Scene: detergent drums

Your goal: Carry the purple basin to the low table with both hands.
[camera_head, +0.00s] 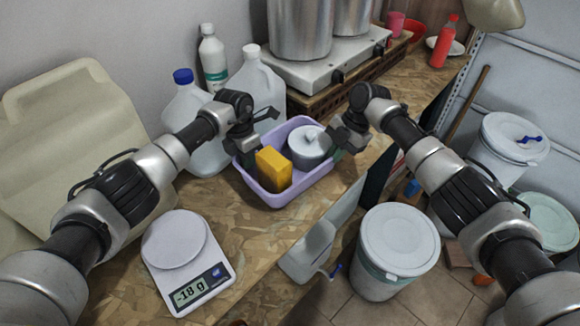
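The purple basin (279,199) sits on the wood-patterned worktop in the middle of the view. It holds a yellow block (273,168) and a grey lidded pot (308,147). My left gripper (242,152) is at the basin's left rim, pointing down. My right gripper (346,143) is at its right rim, also pointing down. The fingertips of both are small and partly hidden at the rim, so I cannot tell whether they grip it. I cannot make out a separate low table.
White jugs (258,85) stand close behind the basin. A stove with large pots (300,28) is at the back. A kitchen scale (186,252) is at the front left. White drums (392,250) stand on the floor at right.

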